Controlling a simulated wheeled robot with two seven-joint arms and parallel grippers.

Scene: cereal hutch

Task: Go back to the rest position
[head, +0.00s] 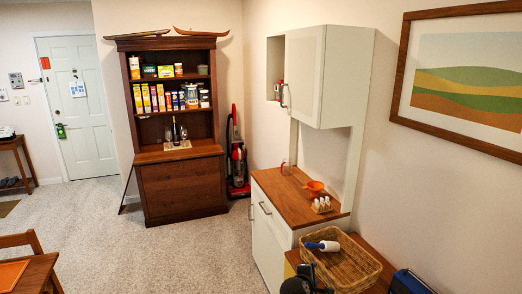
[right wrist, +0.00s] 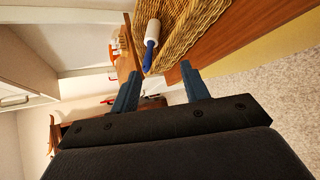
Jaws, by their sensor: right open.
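My right gripper (head: 310,272) shows at the bottom edge of the head view, beside the near left side of a wicker basket (head: 362,278). In the right wrist view its two blue fingers (right wrist: 160,86) are spread apart with nothing between them. My left gripper is not in view.
A white hutch with a wooden counter (head: 278,198) stands along the right wall, holding an orange item (head: 314,186). A brown hutch with cereal boxes (head: 182,190) stands at the back. A chair (head: 22,240) is at lower left. The carpet between (head: 170,255) is clear.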

